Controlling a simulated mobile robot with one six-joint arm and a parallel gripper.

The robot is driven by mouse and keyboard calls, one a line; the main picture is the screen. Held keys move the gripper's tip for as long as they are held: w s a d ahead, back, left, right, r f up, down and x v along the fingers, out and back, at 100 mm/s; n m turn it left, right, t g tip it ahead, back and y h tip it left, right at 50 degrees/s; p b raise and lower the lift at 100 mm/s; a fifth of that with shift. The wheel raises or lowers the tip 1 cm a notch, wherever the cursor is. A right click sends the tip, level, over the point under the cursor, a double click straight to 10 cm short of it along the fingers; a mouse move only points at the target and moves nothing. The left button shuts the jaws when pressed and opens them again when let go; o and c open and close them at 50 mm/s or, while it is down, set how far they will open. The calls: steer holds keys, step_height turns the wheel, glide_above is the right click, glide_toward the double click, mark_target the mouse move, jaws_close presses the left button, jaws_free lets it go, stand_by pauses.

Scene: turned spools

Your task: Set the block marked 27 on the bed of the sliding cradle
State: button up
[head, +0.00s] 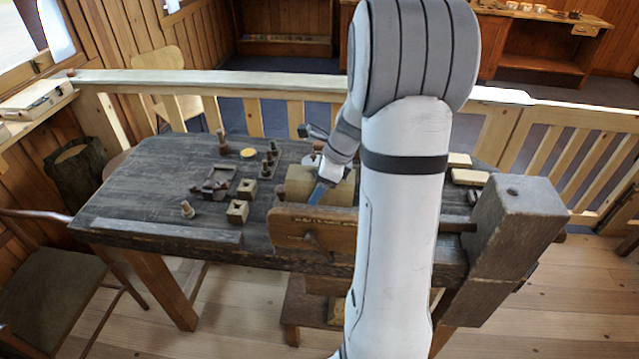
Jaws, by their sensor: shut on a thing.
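My gripper (326,178) is over the right half of the bench, low in front of a tan wooden body (298,184). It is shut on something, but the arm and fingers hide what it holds. Two small pale wooden blocks, one behind (246,189) and one in front (237,211), stand left of the gripper with dark marks or holes. No number is legible, so I cannot tell which block is marked 27. A dark low fixture with raised parts (217,182) lies left of the blocks. It may be the sliding cradle; I cannot be sure.
The dark workbench (150,190) also holds several turned pegs, one at the front left (187,209), and a yellow disc (248,152). A wooden vise jaw (305,231) and a thick post (520,215) stand at the front. Pale blocks (468,177) lie right of my arm. The bench's left part is clear.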

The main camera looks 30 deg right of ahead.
steer(key=shift+f+b, duration=2)
steer(key=shift+f, duration=0.55)
steer(key=shift+f+b, duration=1.6)
steer(key=shift+f, duration=0.95)
steer(key=o, duration=1.2)
steer(key=shift+o, duration=0.4)
steer(key=shift+o, duration=0.2)
steer(key=shift+f, duration=0.1)
steer(key=shift+o, duration=0.8)
steer(key=shift+s, duration=0.1)
steer(key=shift+c, duration=0.3)
